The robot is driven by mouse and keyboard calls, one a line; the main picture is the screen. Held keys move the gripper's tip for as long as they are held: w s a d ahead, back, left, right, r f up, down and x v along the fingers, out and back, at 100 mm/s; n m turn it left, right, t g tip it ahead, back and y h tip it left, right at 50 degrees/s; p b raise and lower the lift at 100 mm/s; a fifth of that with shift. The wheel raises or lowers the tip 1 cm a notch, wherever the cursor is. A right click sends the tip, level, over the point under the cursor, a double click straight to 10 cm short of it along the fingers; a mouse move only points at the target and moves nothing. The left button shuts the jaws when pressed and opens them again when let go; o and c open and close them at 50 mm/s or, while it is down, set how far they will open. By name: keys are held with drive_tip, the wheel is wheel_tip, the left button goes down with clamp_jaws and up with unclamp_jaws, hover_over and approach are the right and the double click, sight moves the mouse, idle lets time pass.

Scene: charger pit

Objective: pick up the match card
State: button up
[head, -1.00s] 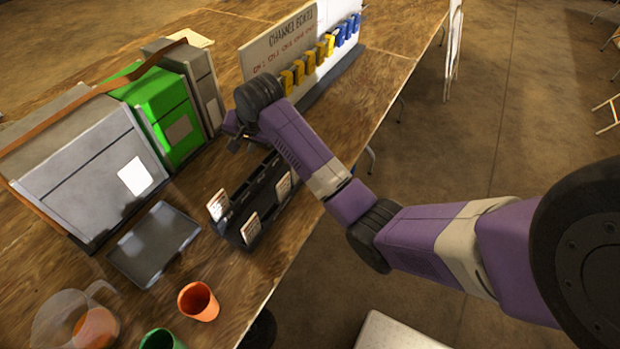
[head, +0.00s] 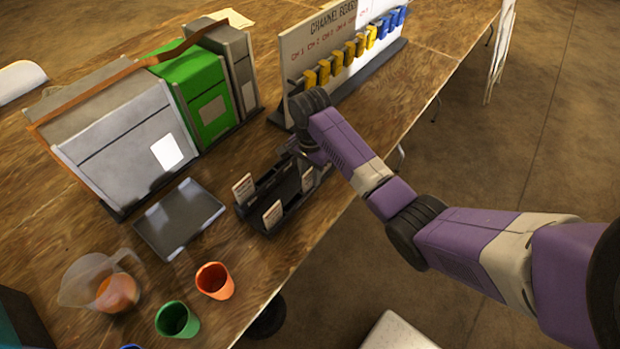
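The print is too small to read, so I cannot tell which is the match card. My gripper (head: 290,150) is at the holder's far right end, low over it. My wrist hides most of it, and its fingers are too small and dark to judge.
A grey tray (head: 180,220) lies left of the holder. Grey and green cases (head: 196,98) stand behind it. The channel board (head: 322,45) with yellow and blue tags is beyond my wrist. An orange cup (head: 214,281), green cup (head: 177,320) and jug (head: 102,281) stand in front.

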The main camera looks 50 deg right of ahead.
drive_tip(key=shift+f, duration=0.6)
clamp_jaws()
drive_tip(key=shift+r, duration=0.15)
wheel_tip(320, 180, up, 8)
drive_tip(key=shift+w+f, duration=0.1)
drive_tip(key=shift+f, duration=0.1)
wheel_tip(320, 180, up, 12)
drive_tip(key=p, duration=0.7)
drive_tip(key=shift+d, duration=0.1)
